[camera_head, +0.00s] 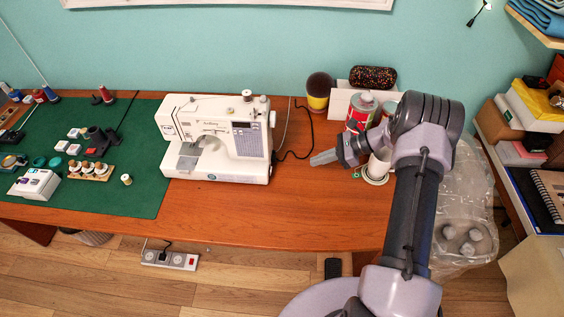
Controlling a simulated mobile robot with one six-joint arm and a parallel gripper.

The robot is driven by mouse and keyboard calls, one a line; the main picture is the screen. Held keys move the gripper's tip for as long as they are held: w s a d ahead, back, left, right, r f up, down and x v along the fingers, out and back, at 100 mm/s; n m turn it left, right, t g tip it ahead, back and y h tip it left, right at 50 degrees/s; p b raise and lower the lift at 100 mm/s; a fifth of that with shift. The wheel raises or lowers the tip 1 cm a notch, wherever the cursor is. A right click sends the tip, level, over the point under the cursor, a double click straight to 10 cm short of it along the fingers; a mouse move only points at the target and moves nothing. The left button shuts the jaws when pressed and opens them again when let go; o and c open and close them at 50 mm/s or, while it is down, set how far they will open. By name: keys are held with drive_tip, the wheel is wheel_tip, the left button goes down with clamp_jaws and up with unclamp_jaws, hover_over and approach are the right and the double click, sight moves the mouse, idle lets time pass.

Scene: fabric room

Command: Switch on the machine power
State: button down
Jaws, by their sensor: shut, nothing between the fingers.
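A white sewing machine (240,165) stands on the wooden table, left of centre, partly on a green mat. A black power cord (302,155) runs along the table at the right side of the machine. The machine's right end face is turned mostly away, so I cannot make out a power switch there. My gripper (316,160) is shut and empty. It points left toward the machine's right side, with a clear gap between them.
A power strip (170,260) with a red switch lies on the floor under the table. Spools and small parts lie on the green mat (145,190). A red-labelled can (358,115) and a white mug stand near my wrist. The table's front right is bare.

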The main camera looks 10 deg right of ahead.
drive_tip(key=shift+a+f, duration=0.1)
drive_tip(key=shift+f, duration=0.1)
drive_tip(key=b+x, duration=0.2)
drive_tip(key=x, duration=0.7)
drive_tip(key=shift+a+f+b, duration=0.2)
drive_tip(key=shift+b, duration=0.15)
drive_tip(key=a, duration=0.1)
drive_tip(key=w+a, duration=0.1)
drive_tip(key=a, duration=0.1)
drive_tip(key=shift+a+r+b, duration=0.2)
drive_tip(key=shift+b, duration=0.15)
drive_tip(key=shift+w+a+r, duration=0.1)
drive_tip(key=shift+w+a, duration=0.05)
drive_tip(key=shift+a, duration=0.15)
drive_tip(key=shift+w+a+r+h+p, duration=0.15)
drive_tip(key=shift+a+r+h+p, duration=0.35)
drive_tip(key=shift+p, duration=0.3)
drive_tip(key=shift+f, duration=0.3)
